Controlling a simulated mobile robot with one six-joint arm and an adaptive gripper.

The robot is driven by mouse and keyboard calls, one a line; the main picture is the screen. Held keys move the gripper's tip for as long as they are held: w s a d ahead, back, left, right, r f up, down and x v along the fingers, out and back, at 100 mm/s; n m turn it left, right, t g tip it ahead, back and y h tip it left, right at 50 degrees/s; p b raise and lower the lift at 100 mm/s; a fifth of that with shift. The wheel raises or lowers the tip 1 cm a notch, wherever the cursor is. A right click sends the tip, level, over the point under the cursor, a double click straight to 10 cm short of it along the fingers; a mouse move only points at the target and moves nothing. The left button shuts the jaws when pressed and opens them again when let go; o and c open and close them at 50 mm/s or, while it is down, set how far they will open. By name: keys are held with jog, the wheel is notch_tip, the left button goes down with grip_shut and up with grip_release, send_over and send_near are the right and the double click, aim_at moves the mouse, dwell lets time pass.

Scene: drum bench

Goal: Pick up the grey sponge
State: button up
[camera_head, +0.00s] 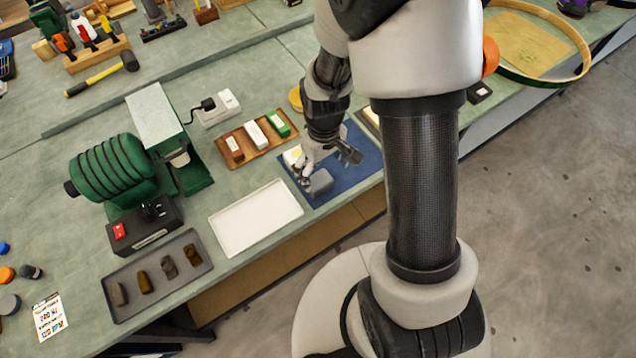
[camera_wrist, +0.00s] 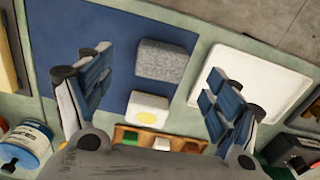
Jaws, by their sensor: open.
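The grey sponge (camera_wrist: 163,62) is a speckled grey block on the blue mat (camera_wrist: 75,30), near the mat's edge on the white tray side. In the head view the sponge (camera_head: 320,182) shows just below my gripper (camera_head: 328,165), at the front of the mat (camera_head: 345,187). In the wrist view my gripper (camera_wrist: 156,72) is open and empty, with one finger on each side of the sponge and white block. The sponge lies between and somewhat beyond the fingertips. I cannot tell how high they are above the mat.
A white block with a yellow spot (camera_wrist: 148,107) lies close to the sponge. The empty white tray (camera_head: 256,219) is left of the mat. A wooden tray (camera_head: 247,153) with brown, white and green blocks lies behind. A green machine (camera_head: 112,168) stands farther left.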

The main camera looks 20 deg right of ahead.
aim_at(320, 181)
jog(key=f+b, duration=0.1)
jog(key=f, duration=0.4)
jog(key=f+b, duration=0.1)
jog(key=f, duration=0.1)
jog(key=shift+w+a+f+b, duration=0.2)
jog(key=shift+a+f+b, duration=0.05)
jog(key=shift+b, duration=0.05)
jog(key=c, duration=0.9)
jog(key=shift+r, duration=0.15)
